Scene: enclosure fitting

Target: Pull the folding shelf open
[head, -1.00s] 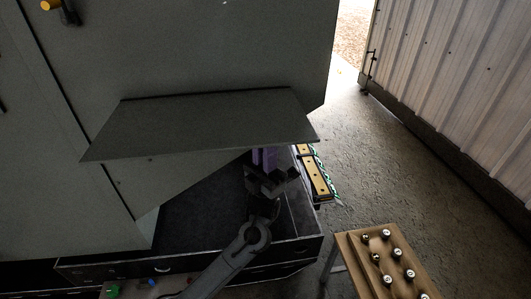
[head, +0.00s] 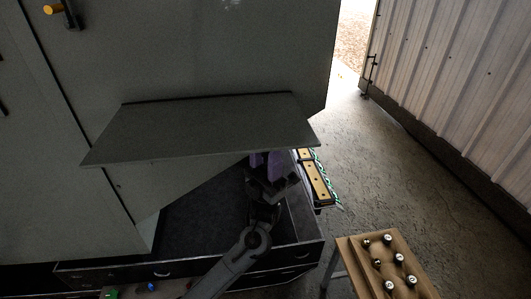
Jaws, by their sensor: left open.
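The folding shelf (head: 205,128) is a flat grey panel on the front of the grey cabinet door in the head view. It stands out from the door, with its back edge along the door and its front edge towards me. My left gripper (head: 264,162), with purple fingers, is open just below the right part of the shelf's front edge. The shelf hides the fingertips in part, and I cannot tell whether they touch it. My right gripper is not in view.
A wooden table (head: 354,262) with several knobs stands at lower right. A tray with a yellow strip (head: 316,178) is right of the gripper.

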